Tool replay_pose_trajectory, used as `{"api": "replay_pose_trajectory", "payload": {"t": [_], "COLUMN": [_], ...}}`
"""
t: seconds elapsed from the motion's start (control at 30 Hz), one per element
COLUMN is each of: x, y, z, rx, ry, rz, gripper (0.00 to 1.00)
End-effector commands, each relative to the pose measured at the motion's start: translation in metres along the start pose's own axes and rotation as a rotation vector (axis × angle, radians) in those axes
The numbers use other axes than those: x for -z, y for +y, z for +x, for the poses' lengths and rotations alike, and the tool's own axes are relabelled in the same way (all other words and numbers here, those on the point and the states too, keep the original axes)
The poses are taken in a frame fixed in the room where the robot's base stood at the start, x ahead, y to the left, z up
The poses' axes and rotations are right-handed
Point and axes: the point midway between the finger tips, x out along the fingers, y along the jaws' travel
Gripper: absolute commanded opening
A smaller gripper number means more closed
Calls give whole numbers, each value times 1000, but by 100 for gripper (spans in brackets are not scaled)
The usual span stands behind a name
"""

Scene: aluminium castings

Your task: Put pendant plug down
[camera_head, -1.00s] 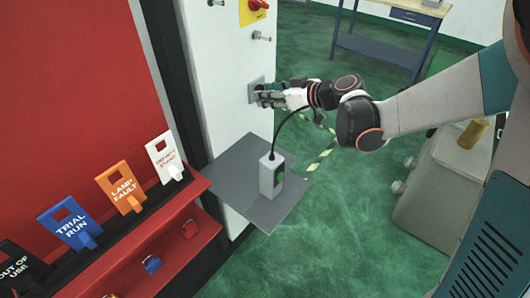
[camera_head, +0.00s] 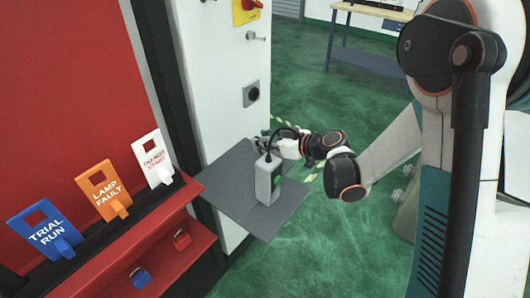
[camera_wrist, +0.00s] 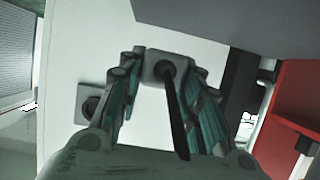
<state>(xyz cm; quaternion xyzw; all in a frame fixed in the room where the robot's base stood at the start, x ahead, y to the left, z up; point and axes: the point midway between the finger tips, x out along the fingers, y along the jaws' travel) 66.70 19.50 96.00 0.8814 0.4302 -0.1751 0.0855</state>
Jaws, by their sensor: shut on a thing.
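My gripper (camera_head: 264,146) is shut on the pendant plug (camera_wrist: 157,68), a grey square block with a dark round centre between my fingertips in the wrist view. A black cable (camera_wrist: 176,117) runs from the plug toward my palm. In the head view my gripper is beside the white cabinet, at the far side of the grey shelf, partly behind the pendant (camera_head: 266,181). I cannot make out the plug there.
A red board with a ledge holds several tags, including a white one (camera_head: 152,160), an orange one (camera_head: 103,190) and a blue one (camera_head: 46,230). A red switch (camera_head: 247,6) is on the cabinet. The shelf's front right part is clear. A workbench (camera_head: 372,62) stands behind.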

Motion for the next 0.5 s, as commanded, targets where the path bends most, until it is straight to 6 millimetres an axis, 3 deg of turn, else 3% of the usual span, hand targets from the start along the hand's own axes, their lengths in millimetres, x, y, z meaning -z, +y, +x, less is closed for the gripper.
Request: {"api": "replay_pose_trajectory", "payload": {"t": [0.23, 0.5], "x": [-34, -34], "y": [0, 0], "z": [14, 14], "rx": [0, 0], "ry": [0, 0], "rz": [0, 0], "gripper": [0, 0]}}
